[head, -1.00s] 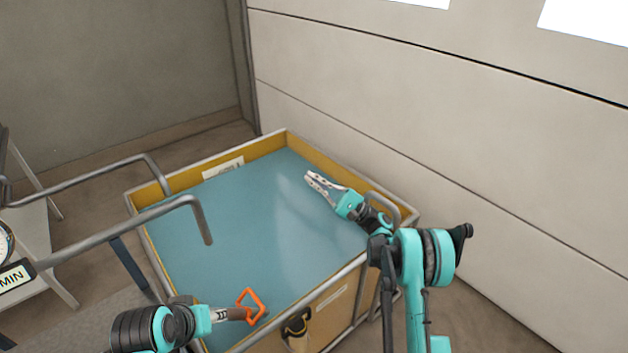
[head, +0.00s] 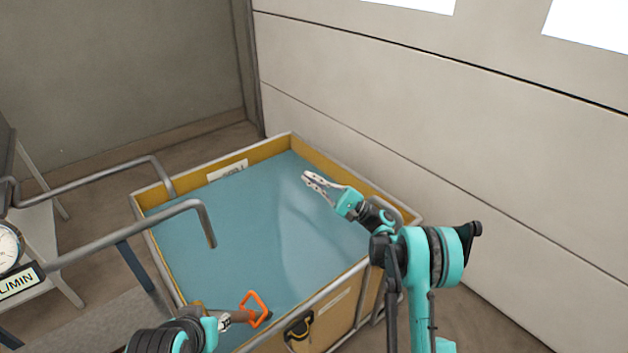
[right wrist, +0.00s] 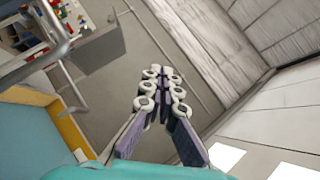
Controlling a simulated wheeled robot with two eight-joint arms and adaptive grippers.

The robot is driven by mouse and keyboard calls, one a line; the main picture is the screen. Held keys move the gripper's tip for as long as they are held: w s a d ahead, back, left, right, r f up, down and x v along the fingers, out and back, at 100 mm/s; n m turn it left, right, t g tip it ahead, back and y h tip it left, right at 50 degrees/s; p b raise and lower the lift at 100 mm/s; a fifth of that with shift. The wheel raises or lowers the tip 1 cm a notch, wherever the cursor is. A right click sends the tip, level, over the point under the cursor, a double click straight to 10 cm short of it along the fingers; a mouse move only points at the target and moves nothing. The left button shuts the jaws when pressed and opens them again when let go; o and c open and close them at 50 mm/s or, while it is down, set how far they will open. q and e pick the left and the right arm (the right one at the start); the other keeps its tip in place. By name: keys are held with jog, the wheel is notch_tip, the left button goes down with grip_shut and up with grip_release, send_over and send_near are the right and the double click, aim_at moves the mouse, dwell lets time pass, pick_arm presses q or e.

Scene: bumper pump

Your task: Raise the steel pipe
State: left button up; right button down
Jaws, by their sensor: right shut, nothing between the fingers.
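Two bent grey pipes come in from the left in the head view. The nearer pipe (head: 150,228) turns down at its end over the bin; the farther pipe (head: 95,175) ends by the bin's left edge. I cannot tell which is the steel pipe. My right gripper (head: 306,179) is shut and empty above the bin, to the right of both pipe ends. Its closed fingers also fill the middle of the right wrist view (right wrist: 161,90). My left gripper (head: 225,321) is low in the picture, at the end of a brown handle (head: 241,316) with an orange loop (head: 257,308); its grip is unclear.
The yellow-walled bin (head: 262,153) has a blue inside and metal rails. A white dial gauge (head: 8,246) and a lettered plate (head: 18,284) are at far left. A panelled wall (head: 440,110) stands close on the right. Room above the bin is largely free.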

jog(key=s+a+r+n+g+p, duration=0.2)
jog(key=s+a+r+p, duration=0.1)
jog(key=a+r, duration=0.2)
notch_tip(320, 180, up, 2)
jog(key=shift+s+n+h+p, duration=0.25)
jog(key=shift+n+h+p, duration=0.05)
jog(key=shift+n+p, duration=0.1)
dwell(0.4)
dwell(1.2)
